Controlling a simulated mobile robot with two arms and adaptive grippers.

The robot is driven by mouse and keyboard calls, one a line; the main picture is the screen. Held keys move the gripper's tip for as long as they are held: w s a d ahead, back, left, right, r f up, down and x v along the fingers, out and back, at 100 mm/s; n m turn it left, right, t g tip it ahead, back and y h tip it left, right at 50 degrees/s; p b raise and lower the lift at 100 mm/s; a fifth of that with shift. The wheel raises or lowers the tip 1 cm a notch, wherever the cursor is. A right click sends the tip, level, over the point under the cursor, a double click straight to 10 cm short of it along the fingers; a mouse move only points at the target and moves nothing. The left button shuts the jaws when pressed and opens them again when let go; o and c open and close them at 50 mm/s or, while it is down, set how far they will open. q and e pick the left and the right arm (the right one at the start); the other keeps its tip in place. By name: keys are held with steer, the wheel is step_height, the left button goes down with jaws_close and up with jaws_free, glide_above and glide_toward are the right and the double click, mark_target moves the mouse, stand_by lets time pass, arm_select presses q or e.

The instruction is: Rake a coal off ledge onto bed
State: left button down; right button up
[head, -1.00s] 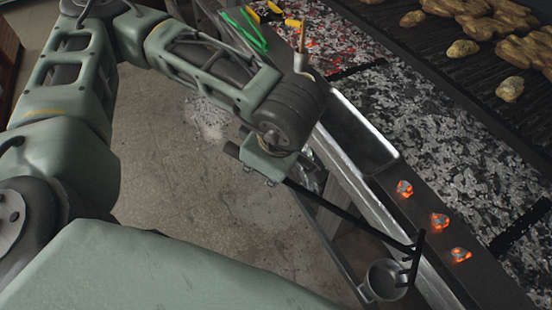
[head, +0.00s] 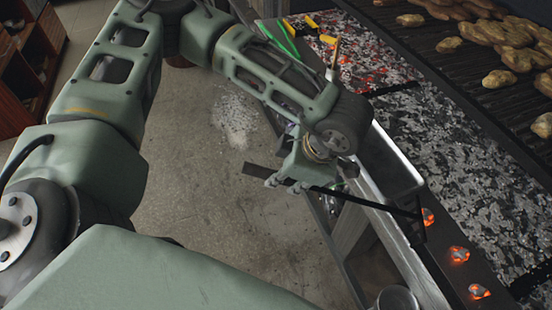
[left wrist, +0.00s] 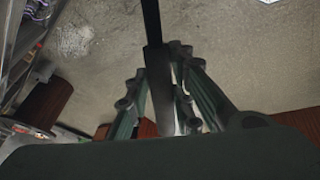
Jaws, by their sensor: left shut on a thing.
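My left gripper (head: 288,182) is shut on the dark handle of a rake (head: 360,199). In the left wrist view, the handle (left wrist: 153,30) runs up from between the fingers. The rake's head (head: 415,222) is at the ledge's near edge, just left of the farthest glowing coal (head: 428,217) and overlapping it slightly in the picture. I cannot tell whether they touch. A middle coal (head: 459,254) and a nearest coal (head: 479,291) also lie on the dark ledge (head: 442,236). The bed (head: 450,165) of grey ash lies beyond the ledge. My right gripper is out of view.
A metal tray (head: 398,172) sits at the ledge's far end. A small metal pot (head: 398,298) is at the bottom edge. Green tongs (head: 280,38) lie at the back. A grill grate (head: 480,75) with several potato-like lumps (head: 500,40) is beyond the bed. Open floor (head: 220,220) lies left.

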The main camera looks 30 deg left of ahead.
arm_select(q)
steer(key=w+d, duration=1)
steer(key=w, duration=0.3)
steer(key=shift+s+a+r+p, duration=0.65)
steer(key=shift+s+a+p, duration=0.1)
steer(key=shift+s, duration=0.1)
steer(key=shift+s+a+r+p, duration=0.65)
steer(key=shift+s+a, duration=0.1)
steer(key=shift+s, duration=0.1)
